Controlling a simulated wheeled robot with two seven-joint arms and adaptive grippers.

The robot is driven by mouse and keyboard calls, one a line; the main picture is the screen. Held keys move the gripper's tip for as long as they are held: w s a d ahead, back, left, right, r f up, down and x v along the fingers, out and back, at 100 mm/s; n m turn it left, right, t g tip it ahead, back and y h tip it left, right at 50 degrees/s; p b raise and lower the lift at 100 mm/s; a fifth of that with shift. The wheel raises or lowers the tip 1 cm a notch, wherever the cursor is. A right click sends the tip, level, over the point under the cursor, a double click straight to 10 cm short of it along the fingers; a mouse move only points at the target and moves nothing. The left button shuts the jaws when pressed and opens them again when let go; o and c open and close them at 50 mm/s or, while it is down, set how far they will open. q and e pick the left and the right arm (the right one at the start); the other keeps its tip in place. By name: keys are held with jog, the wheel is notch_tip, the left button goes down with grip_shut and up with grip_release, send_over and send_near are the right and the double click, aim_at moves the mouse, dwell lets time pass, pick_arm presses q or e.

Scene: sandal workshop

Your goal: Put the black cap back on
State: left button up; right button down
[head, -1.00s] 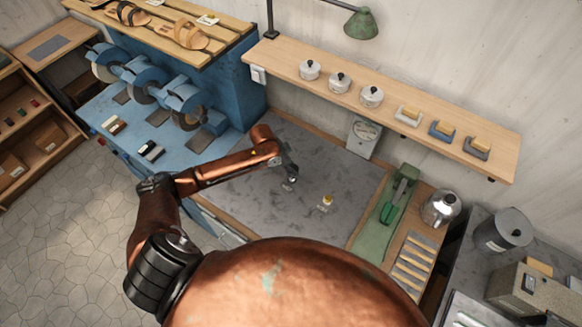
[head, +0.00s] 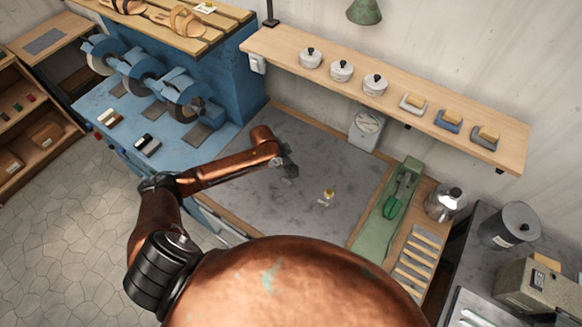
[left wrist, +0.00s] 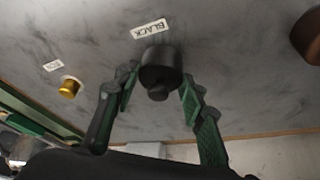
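The black cap (left wrist: 161,70), a stepped dark cylinder with a narrower end, shows in the left wrist view beside a white label reading BLACK (left wrist: 150,29). My left gripper (left wrist: 159,86) is open, with one green-padded finger on each side of the cap; I cannot tell whether either finger touches it. In the head view my left gripper (head: 290,170) is low over the grey worktop (head: 250,200) and hides the black cap. My right gripper is in neither view.
A gold cap (head: 328,194) stands on the worktop to the right of the gripper, by a small label; the left wrist view shows it too (left wrist: 69,88). A green tool stand (head: 390,210) and a metal kettle-like pot (head: 444,202) stand farther right. A shelf (head: 380,95) runs behind.

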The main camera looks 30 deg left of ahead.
pick_arm(q)
jog(key=o, duration=0.5)
jog(key=shift+r, duration=0.1)
jog(key=v, duration=1.2)
